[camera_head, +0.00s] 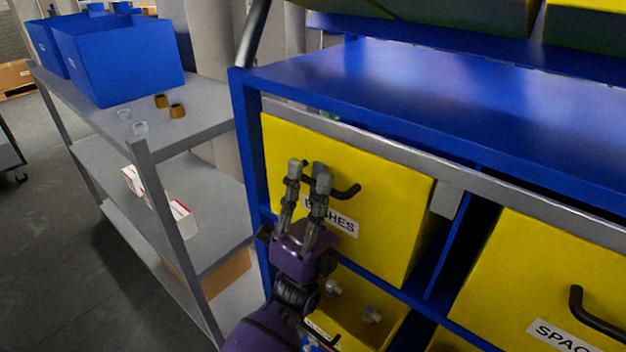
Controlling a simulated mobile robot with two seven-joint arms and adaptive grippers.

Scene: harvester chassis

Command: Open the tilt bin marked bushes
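The yellow tilt bin marked bushes (385,215) sits in the upper left bay of the blue rack. Its white label (340,222) is partly covered by my gripper. Its dark handle (347,192) sticks out above the label, and its left part is hidden behind my fingers. I cannot tell whether the bin is tilted out at all. My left gripper (307,172) is in front of the bin at the handle, fingers pointing up, with a gap between them. I cannot tell whether the fingers touch the handle. My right gripper is not in view.
Another yellow bin (505,275) with a dark handle is at the right. Below, a yellow bin (385,325) shows small metal parts inside. A grey shelf (200,120) at the left carries blue crates (120,60) and small rings. Open floor lies at the far left.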

